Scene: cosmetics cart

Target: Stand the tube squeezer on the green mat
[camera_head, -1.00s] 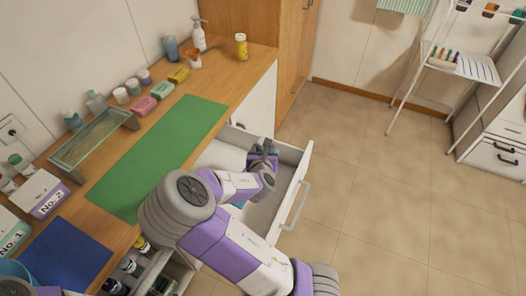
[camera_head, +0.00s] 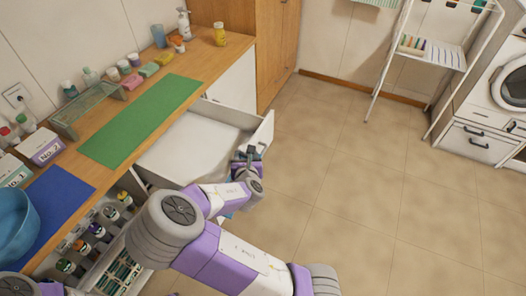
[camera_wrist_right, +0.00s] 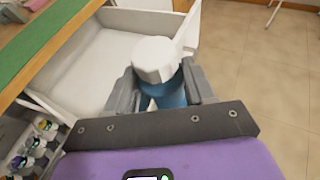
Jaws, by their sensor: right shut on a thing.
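The green mat (camera_head: 140,120) lies flat on the wooden counter, bare on top. It also shows at the upper left of the right wrist view (camera_wrist_right: 42,40). My right gripper (camera_head: 246,158) is by the near side of the open drawer, to the right of the mat and off the counter. In the right wrist view it is shut (camera_wrist_right: 160,95) on a blue thing with a white faceted top, which seems to be the tube squeezer (camera_wrist_right: 155,60). Its lower part is hidden by the gripper. My left gripper is not in view.
The open white drawer (camera_head: 197,150) looks empty. A glass tray (camera_head: 88,108), several soaps and jars line the mat's far side. A blue mat (camera_head: 55,205) and blue bowl (camera_head: 12,220) are at left. Bottles fill a lower rack (camera_head: 98,232).

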